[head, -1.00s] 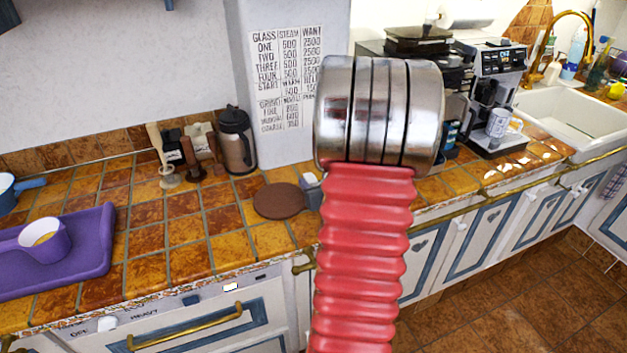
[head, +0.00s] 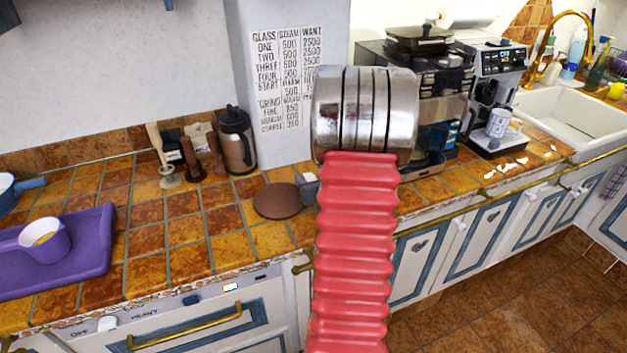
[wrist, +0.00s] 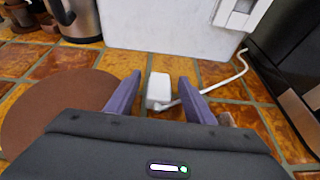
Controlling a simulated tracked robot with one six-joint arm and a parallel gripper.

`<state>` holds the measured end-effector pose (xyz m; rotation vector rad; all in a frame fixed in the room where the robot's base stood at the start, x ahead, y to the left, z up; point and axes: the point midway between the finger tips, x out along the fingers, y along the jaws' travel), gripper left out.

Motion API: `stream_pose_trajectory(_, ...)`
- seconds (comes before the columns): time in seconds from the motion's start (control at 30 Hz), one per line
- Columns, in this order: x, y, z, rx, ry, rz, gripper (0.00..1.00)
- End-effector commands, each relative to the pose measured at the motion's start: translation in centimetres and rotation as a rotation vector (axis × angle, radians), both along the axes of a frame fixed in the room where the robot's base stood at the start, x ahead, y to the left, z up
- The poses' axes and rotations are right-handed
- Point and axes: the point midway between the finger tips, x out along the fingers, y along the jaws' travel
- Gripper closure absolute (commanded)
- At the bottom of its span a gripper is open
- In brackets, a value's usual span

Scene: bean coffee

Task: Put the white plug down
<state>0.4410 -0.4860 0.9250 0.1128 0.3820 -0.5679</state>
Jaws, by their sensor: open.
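The white plug (wrist: 160,90) lies on the tiled counter in the wrist view, its cable running right and up along the wall. My gripper (wrist: 160,88) is open, with one purple finger on each side of the plug and gaps between. In the head view a small pale piece (head: 309,187), perhaps the plug or a finger, shows beside my arm. My gripper itself is mostly hidden there behind my red arm.
A round brown mat (wrist: 55,115) lies left of my gripper. A wall outlet (wrist: 240,12) is above, and a dark machine (wrist: 290,60) stands at the right. A steel jug (head: 236,140) and a purple tray (head: 95,255) stand farther left on the counter.

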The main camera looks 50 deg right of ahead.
Motion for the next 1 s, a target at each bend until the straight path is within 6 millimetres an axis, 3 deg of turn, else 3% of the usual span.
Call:
stream_pose_trajectory(0.2, -0.02, 0.0, 0.01, 0.0, 0.0, 0.0, 0.52)
stream_pose_trajectory(0.87, -0.07, -0.04, 0.02, 0.0, 0.0, -0.001, 0.98)
stream_pose_trajectory(1.0, -0.07, -0.05, 0.02, 0.0, 0.0, -0.001, 0.99)
